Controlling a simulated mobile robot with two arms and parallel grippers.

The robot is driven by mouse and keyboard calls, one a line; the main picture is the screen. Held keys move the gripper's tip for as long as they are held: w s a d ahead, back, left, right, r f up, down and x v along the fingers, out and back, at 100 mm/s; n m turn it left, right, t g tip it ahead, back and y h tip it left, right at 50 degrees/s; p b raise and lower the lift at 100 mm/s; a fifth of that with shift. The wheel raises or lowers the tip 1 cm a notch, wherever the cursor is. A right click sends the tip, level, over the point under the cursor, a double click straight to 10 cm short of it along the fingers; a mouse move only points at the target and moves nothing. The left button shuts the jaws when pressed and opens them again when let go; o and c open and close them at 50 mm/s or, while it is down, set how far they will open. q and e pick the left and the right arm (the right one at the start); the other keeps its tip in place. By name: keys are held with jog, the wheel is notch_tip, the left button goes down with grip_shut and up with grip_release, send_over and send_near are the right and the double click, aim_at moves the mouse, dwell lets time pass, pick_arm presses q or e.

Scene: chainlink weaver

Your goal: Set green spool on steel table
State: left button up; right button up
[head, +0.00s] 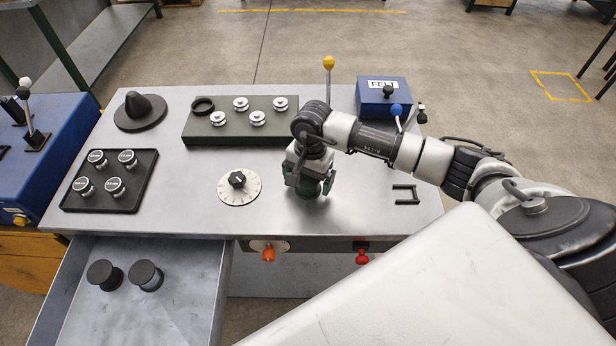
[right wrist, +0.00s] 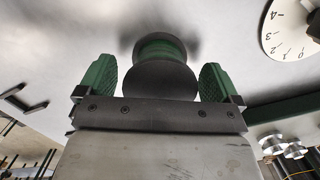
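The green spool (right wrist: 160,48) has green winding between dark round flanges. In the right wrist view it stands upright on the bare steel table (head: 350,215), with its shadow around it. My right gripper (head: 310,188) points down at the table, right of the white dial. In the head view the gripper mostly hides the spool. My left gripper is out of view.
A white dial (head: 239,186) lies left of the gripper, a small dark bracket (head: 405,194) right of it. Behind are a green block with metal knobs (head: 217,132) and a blue FELT box (head: 384,97). An open drawer (head: 190,290) holds two dark spools (head: 146,275).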

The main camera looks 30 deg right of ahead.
jog(key=shift+r, duration=0.1)
jog(key=shift+r, duration=0.15)
jog(key=r+b, duration=0.1)
jog(key=r, duration=0.2)
jog(key=r+b, duration=0.1)
jog(key=r, duration=0.3)
jog(key=d+r+b, duration=0.1)
jog(key=r, duration=0.2)
jog(key=shift+w+d+r, duration=0.1)
jog(key=shift+w+r, duration=0.2)
jog(key=shift+w, duration=0.1)
jog(key=shift+r+b, duration=0.3)
jog(key=shift+r, duration=0.25)
